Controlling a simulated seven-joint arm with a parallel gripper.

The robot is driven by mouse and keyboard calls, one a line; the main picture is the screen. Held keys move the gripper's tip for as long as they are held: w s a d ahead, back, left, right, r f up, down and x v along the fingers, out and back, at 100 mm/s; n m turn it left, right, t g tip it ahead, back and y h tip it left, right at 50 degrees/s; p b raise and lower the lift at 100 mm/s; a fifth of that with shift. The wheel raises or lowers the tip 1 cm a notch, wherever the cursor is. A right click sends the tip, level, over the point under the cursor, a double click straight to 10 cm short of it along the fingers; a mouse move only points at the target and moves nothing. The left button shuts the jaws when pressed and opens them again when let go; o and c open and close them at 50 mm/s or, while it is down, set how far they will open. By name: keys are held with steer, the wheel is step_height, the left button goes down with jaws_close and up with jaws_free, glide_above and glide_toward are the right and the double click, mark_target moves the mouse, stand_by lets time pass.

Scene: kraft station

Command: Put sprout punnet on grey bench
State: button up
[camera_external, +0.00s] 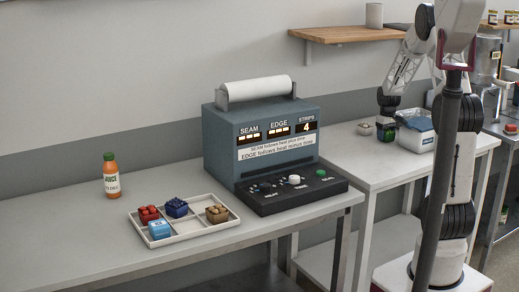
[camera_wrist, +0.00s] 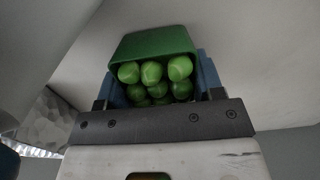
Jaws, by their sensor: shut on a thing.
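The sprout punnet (camera_wrist: 152,43) is green and holds several round green sprouts. In the wrist view it sits between the blue-sided fingers of my gripper (camera_wrist: 160,80), which is shut on it. In the external view my gripper (camera_external: 387,108) points down over the right-hand bench, with the punnet (camera_external: 386,132) small and dark at its tip. I cannot tell whether the punnet touches the bench top. A long grey bench (camera_external: 90,225) fills the left and front. The right-hand bench (camera_external: 375,172) is also pale grey.
A blue-grey sealing machine (camera_external: 225,150) stands on the left bench. A divided white tray (camera_external: 190,232) with several small packs and an orange bottle (camera_external: 111,175) are left of it. A small pale pack (camera_external: 365,128) and a blue-white box (camera_external: 414,138) flank the punnet. The left bench's far-left surface is clear.

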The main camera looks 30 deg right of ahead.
mark_target(386, 130)
steer(key=shift+f, duration=0.1)
steer(key=o, duration=1)
step_height(386, 130, up, 12)
stand_by(0.5)
stand_by(0.5)
